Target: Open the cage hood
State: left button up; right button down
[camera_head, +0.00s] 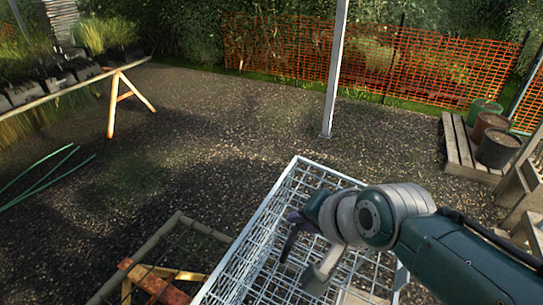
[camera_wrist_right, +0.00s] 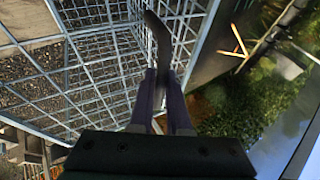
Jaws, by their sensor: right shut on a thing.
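The white wire-mesh cage (camera_head: 243,254) stands at the lower middle of the head view, and its mesh fills the upper left of the right wrist view (camera_wrist_right: 95,72). I cannot tell which panels belong to the hood or whether it is raised. My right gripper (camera_head: 293,222) is over the cage's mesh, near its middle. In the right wrist view its purple fingers (camera_wrist_right: 164,88) are shut on a dark curved piece (camera_wrist_right: 158,36), perhaps a handle. Its attachment to the mesh is not clear. My left gripper is not in view.
A wooden frame (camera_head: 178,222) with an orange-brown piece lies left of the cage. Green canes (camera_head: 45,180) are on the gravel. A plant bench (camera_head: 75,88) stands at left, a metal post (camera_head: 335,70) behind, and a pallet with pots (camera_head: 457,142) at right. The middle gravel is clear.

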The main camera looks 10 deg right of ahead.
jog(key=shift+d+f, duration=0.1)
jog(key=c, duration=1.1)
grip_release()
jog(key=shift+c, duration=0.2)
jog(key=shift+o, duration=1.3)
jog(key=shift+s+r+p, duration=0.3)
jog(key=shift+r, duration=0.15)
jog(key=p+v, duration=0.1)
jog(key=v, duration=0.8)
jog(key=shift+c, duration=0.2)
